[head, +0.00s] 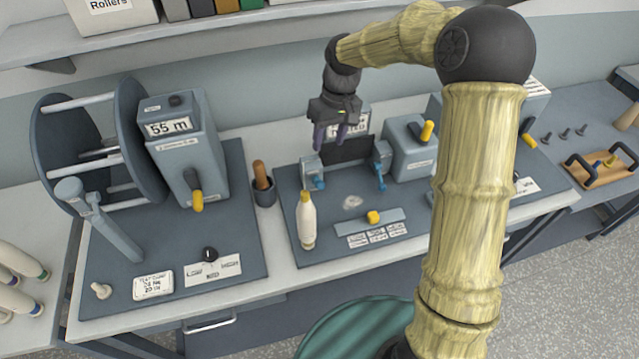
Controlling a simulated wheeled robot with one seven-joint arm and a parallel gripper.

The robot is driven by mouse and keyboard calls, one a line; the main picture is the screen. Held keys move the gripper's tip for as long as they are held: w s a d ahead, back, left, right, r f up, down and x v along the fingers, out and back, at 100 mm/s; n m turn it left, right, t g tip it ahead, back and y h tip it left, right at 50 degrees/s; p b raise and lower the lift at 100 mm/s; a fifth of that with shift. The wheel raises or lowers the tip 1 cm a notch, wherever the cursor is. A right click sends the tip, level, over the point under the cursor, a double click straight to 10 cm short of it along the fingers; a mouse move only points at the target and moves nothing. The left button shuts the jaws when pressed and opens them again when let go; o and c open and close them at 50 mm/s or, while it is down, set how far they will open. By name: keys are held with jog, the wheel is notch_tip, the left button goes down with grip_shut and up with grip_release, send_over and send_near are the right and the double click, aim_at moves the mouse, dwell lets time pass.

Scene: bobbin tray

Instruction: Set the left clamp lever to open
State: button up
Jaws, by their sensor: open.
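The left clamp (309,169) is a small grey block on the middle station's dark base, with a blue lever (318,183) at its front pointing down. The right clamp (382,152) is a similar block with its own blue lever (381,182) hanging down. My gripper (331,142) points down with its purple fingers apart and empty. In the picture it is just above and slightly right of the left clamp; its exact height and depth cannot be told. Whether the left lever's position counts as open or shut is not readable here.
A cream bobbin (307,222) stands in front of the left clamp. A yellow knob (373,217) sits on a plate to its right. A cup with a wooden-handled tool (263,186) and a reel machine (187,150) are at left. A grey box with a yellow lever (410,155) is at right.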

aim_at(320, 181)
jog(key=f+p, duration=0.1)
jog(key=f, duration=0.4)
jog(key=a+f+p, duration=0.1)
jog(key=f+p, duration=0.1)
jog(key=f, duration=0.4)
jog(key=s+a+f+p, duration=0.1)
jog(key=f, duration=0.4)
jog(key=shift+s+a+f, duration=0.1)
jog(key=shift+f, duration=0.25)
jog(key=shift+c, duration=0.5)
grip_shut()
